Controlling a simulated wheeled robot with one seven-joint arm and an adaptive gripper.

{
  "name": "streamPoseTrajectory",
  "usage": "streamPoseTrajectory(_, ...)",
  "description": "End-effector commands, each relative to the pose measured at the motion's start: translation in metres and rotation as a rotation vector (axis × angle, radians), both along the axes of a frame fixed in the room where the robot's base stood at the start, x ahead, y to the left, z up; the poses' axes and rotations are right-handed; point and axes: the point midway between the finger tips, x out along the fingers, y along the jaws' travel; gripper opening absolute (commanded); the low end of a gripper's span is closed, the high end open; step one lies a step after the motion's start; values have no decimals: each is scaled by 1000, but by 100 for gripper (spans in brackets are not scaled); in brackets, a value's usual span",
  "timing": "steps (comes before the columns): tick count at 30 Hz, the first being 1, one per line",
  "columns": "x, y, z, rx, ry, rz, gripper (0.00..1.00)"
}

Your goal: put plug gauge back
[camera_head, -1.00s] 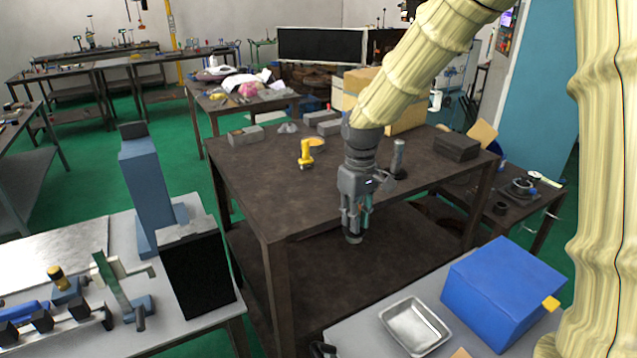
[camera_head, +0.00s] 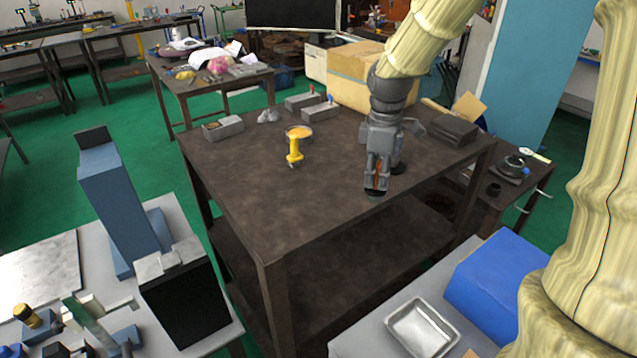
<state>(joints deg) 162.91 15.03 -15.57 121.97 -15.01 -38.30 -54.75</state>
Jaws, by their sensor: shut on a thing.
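My gripper (camera_head: 376,186) points down over the front right part of the brown table. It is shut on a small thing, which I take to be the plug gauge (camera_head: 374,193). Only its dark lower end shows below the fingertips; the fingers hide the rest. Whether that end touches the tabletop, I cannot tell. A yellow upright piece (camera_head: 294,149) stands on the table to the left of my gripper.
The brown table (camera_head: 240,190) is clear at its front and left. A dark slab (camera_head: 452,130) lies to the right. A metal tray (camera_head: 422,327) and blue box (camera_head: 490,290) are in front.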

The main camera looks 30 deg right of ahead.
Motion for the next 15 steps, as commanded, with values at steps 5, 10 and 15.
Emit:
streamPoseTrajectory(5, 24, 24, 1, -1, 1, 2, 0)
streamPoseTrajectory(10, 46, 46, -2, -1, 1, 2, 0)
streamPoseTrajectory(15, 67, 68, -4, -2, 1, 3, 0)
